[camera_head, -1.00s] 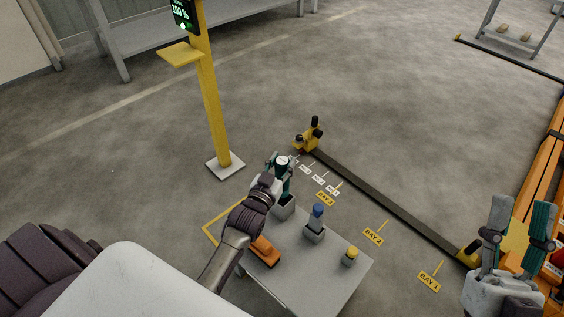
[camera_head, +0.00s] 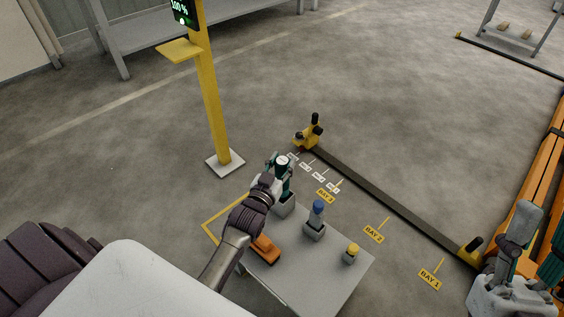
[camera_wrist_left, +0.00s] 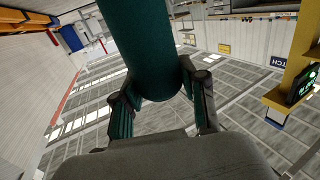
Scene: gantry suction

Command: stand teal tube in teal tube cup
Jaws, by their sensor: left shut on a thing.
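My left gripper (camera_head: 281,166) is shut on the teal tube (camera_head: 285,187), which has a white round top. It holds the tube roughly upright above a grey cup (camera_head: 284,207) at the table's far left corner. From this angle I cannot tell whether the tube's lower end is inside the cup or just over it. In the left wrist view the tube (camera_wrist_left: 147,45) lies between the two fingers. My right gripper (camera_head: 535,238) is at the right edge, fingers apart and empty, far from the table.
The grey table (camera_head: 310,270) also bears a blue-topped tube (camera_head: 318,208) in a grey cup, a small yellow-topped piece (camera_head: 352,249) and an orange tool (camera_head: 265,250). A yellow post (camera_head: 212,105) stands behind. A dark floor rail (camera_head: 385,205) runs to the right.

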